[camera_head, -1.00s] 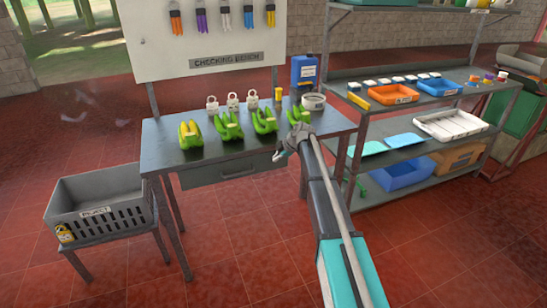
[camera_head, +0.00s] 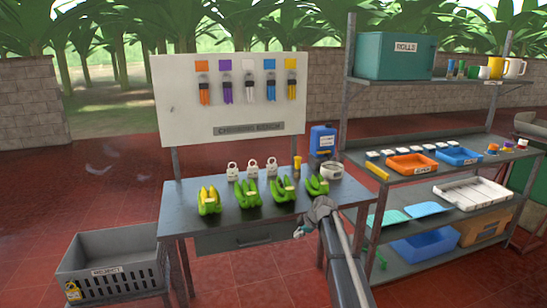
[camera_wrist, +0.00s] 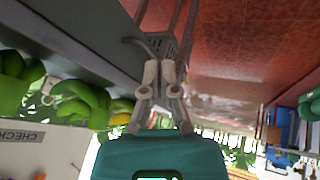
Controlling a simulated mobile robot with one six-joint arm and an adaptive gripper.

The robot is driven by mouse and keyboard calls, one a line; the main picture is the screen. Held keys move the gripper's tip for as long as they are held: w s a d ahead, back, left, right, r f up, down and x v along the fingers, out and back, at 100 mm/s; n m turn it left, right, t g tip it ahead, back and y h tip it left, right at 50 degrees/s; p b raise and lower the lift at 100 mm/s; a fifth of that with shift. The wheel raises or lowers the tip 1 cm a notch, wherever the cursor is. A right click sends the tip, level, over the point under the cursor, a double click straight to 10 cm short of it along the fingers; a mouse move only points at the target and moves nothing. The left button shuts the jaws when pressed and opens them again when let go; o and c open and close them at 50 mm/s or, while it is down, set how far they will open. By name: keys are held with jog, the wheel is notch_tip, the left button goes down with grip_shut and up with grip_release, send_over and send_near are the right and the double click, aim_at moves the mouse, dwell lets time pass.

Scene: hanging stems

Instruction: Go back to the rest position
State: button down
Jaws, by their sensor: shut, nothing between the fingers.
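My gripper (camera_head: 301,231) is just in front of the right part of the checking bench (camera_head: 192,229), beside its front edge. It looks empty. In the wrist view its two pale fingers (camera_wrist: 161,76) are together, with nothing seen between them. Several green banana hands stand in a row on the bench: one yellowish at the left (camera_head: 208,200), one at the right (camera_head: 316,186) behind my arm's end. In the wrist view banana hands (camera_wrist: 80,103) appear upside down at the left, apart from the fingers.
A grey reject crate (camera_head: 112,270) stands low at the left. White padlock-shaped items (camera_head: 252,169), a white round item (camera_head: 332,171) and a blue canister (camera_head: 322,139) are at the bench's back. A shelf rack (camera_head: 433,175) with trays stands close at the right. Red floor is open in front.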

jog(key=s+d+r+m+g+h+p, duration=0.1)
jog(key=s+d+m+p, duration=0.1)
jog(key=s+m, duration=0.4)
jog(key=s+d+r+m+g+h+p, duration=0.1)
jog(key=s+m, duration=0.5)
jog(key=s, duration=1.1)
jog(key=s+d+r+m+g+h+p, duration=0.1)
jog(key=s+m, duration=0.4)
jog(key=s, duration=0.7)
jog(key=d+r+h+p, duration=0.1)
jog(key=d+h+p, duration=0.1)
jog(key=shift+s+d+m+g+p, duration=0.2)
jog(key=shift+s+m+g+p, duration=0.1)
jog(key=shift+m+p, duration=0.1)
jog(key=shift+w+r, duration=0.1)
